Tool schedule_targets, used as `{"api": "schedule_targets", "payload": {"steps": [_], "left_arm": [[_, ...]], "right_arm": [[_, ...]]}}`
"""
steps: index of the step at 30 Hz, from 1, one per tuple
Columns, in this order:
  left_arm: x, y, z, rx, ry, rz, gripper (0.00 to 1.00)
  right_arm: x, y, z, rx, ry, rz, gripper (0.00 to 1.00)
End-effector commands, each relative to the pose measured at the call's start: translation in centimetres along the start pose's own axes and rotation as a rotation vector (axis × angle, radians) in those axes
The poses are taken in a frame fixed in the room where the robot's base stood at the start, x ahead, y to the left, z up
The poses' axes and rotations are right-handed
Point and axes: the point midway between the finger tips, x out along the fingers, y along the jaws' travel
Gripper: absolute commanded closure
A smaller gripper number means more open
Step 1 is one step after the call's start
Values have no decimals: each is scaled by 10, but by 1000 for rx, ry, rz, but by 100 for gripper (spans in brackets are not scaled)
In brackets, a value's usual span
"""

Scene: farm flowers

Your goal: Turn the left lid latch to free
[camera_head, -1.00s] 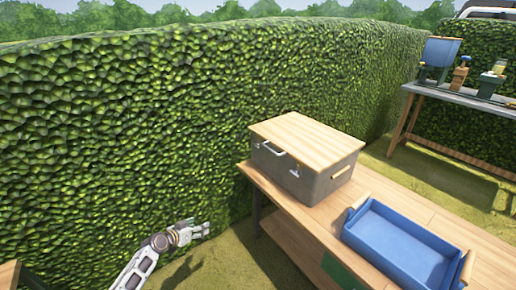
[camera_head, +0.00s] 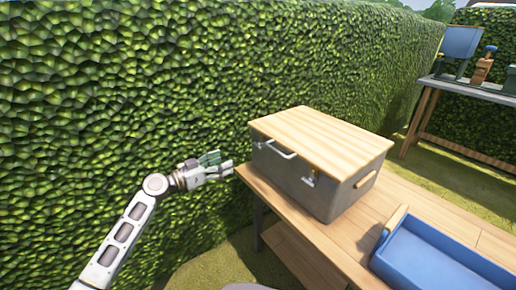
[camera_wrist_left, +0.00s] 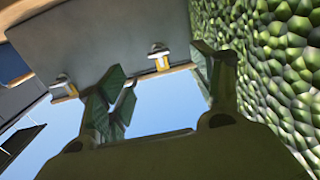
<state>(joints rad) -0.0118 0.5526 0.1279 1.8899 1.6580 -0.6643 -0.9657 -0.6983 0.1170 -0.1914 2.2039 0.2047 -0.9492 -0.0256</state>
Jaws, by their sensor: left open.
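A grey box (camera_head: 290,178) with a pale wooden lid (camera_head: 322,138) stands on the wooden table. In the left wrist view, two latches sit on the grey face: the left latch (camera_wrist_left: 158,55) near the hedge side, and the right one (camera_wrist_left: 62,86). My left gripper (camera_head: 231,167) is open and empty, just left of the box. In the wrist view its fingers (camera_wrist_left: 165,87) are apart, with the left latch showing between them, beyond the tips. My right gripper is out of sight.
A blue tray (camera_head: 440,262) with wooden handles lies on the wooden table (camera_head: 352,226), right of the box. A tall hedge (camera_head: 130,90) runs behind my left arm.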

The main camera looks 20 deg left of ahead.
Motion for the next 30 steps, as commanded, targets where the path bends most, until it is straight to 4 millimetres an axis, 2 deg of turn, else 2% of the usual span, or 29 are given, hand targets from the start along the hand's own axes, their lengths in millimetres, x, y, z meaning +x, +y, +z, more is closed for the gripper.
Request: {"api": "schedule_targets", "payload": {"steps": [6, 19, 30], "left_arm": [[-1, 8, -13, 21, 27, 26, 34], [1, 8, -14, 20, 27, 25, 34], [20, 8, -14, 20, 28, 25, 34]], "right_arm": [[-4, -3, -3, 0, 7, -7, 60], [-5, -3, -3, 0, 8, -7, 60], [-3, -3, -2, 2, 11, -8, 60]]}}
